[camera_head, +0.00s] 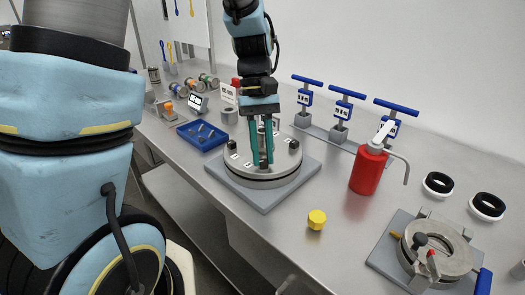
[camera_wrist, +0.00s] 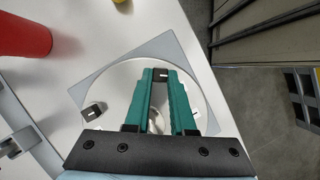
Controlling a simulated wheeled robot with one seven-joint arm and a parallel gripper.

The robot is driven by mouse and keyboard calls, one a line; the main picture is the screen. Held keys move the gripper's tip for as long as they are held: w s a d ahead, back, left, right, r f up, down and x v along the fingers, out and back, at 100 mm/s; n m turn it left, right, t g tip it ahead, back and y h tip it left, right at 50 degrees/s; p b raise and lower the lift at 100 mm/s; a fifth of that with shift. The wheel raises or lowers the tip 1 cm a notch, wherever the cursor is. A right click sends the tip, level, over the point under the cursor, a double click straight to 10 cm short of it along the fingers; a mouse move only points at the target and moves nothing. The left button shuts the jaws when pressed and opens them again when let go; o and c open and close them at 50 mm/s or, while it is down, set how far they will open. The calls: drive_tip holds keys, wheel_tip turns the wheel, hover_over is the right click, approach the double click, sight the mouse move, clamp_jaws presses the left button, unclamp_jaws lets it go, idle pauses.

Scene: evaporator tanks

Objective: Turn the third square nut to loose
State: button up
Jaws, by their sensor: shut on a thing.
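A round grey steel flange (camera_head: 274,181) lies on a square grey plate (camera_head: 247,195) on the bench. Several dark square nuts with white labels sit on its top, such as one at the left (camera_head: 232,145) and one at the right (camera_head: 293,145). The labels are too small to read. My gripper (camera_head: 264,162) points down over the flange's front part with its green fingers. In the wrist view my gripper (camera_wrist: 161,77) is shut on a square nut (camera_wrist: 161,73) near the flange's rim. Another nut (camera_wrist: 94,110) sits to its left, apart from the fingers.
A red bottle (camera_head: 368,170) stands right of the plate and a yellow knob (camera_head: 317,219) in front of it. A blue tray (camera_head: 202,136) lies to the left. Blue T-handled tools (camera_head: 341,118) stand behind. A clamped ring fixture (camera_head: 430,250) is at the right front.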

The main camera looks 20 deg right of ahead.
drive_tip(key=shift+a+r+n, duration=0.1)
drive_tip(key=shift+n, duration=0.4)
clamp_jaws()
drive_tip(key=shift+n+h+p, duration=0.5)
drive_tip(key=shift+n+p, duration=0.15)
drive_tip(key=shift+n, duration=0.25)
drive_tip(key=shift+a+n+t+h+p, duration=0.15)
drive_tip(key=shift+n+t+h+p, duration=0.3)
drive_tip(key=shift+n, duration=1.05)
drive_tip(key=shift+h, duration=0.25)
drive_tip(key=o, duration=0.8)
unclamp_jaws()
drive_tip(key=b+v, duration=0.1)
drive_tip(key=v, duration=0.9)
drive_tip(key=shift+w+r, duration=0.25)
drive_tip(key=shift+r, duration=0.05)
drive_tip(key=shift+a, duration=0.1)
